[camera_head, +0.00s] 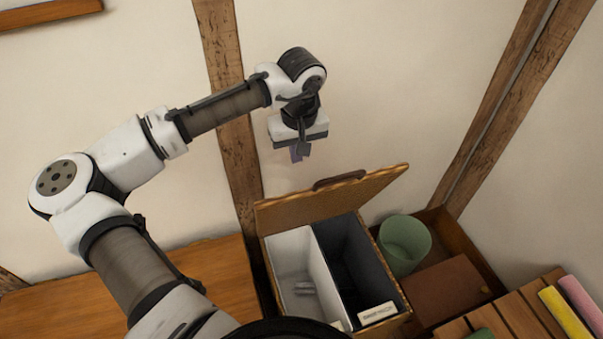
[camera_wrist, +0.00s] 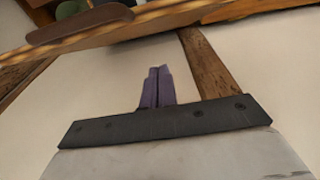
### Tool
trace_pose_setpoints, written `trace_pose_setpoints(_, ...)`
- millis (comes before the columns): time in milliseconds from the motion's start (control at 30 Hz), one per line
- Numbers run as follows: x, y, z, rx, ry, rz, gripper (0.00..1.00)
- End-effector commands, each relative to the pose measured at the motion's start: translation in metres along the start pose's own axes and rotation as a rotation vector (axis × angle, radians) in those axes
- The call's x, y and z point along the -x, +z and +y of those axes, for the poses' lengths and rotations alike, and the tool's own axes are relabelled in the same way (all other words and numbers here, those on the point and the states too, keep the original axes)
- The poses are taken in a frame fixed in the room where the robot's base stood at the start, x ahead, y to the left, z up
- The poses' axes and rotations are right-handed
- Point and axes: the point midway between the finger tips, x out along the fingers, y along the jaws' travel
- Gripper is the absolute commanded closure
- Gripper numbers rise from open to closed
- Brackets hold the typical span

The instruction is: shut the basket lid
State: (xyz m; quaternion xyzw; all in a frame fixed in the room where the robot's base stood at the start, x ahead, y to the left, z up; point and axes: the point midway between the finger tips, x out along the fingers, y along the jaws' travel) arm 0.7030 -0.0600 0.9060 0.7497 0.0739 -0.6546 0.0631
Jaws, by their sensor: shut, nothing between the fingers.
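The basket (camera_head: 385,285) stands below my gripper in the head view, with a white-lined compartment on the left and a dark-lined one on the right. Its woven lid (camera_head: 290,212) is open, raised and tilted at the back, with a dark handle (camera_head: 339,180) on its top edge. My gripper (camera_head: 298,154) is shut and empty, above and behind the lid near the wall, apart from it. In the wrist view, the closed purple fingers (camera_wrist: 156,88) point toward the lid's edge (camera_wrist: 120,33), and the handle (camera_wrist: 80,24) shows at top left.
A small pale item lies in the white compartment, and a label (camera_head: 377,313) is on the basket's front. A green bin (camera_head: 404,245) stands in a wooden tray to the right. A slatted wooden surface (camera_head: 515,312) with coloured rolls is at lower right. Wooden posts line the wall.

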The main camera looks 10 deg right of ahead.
Motion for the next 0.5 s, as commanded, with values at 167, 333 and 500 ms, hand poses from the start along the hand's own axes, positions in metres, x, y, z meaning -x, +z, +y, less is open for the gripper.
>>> trace_pose_setpoints(167,-0.035,0.000,-0.001,-0.001,-0.001,0.000,1.00)
trace_pose_setpoints(333,-0.038,0.026,0.000,-0.004,0.000,0.002,1.00)
trace_pose_setpoints(500,-0.042,0.037,0.000,-0.002,0.002,0.002,1.00)
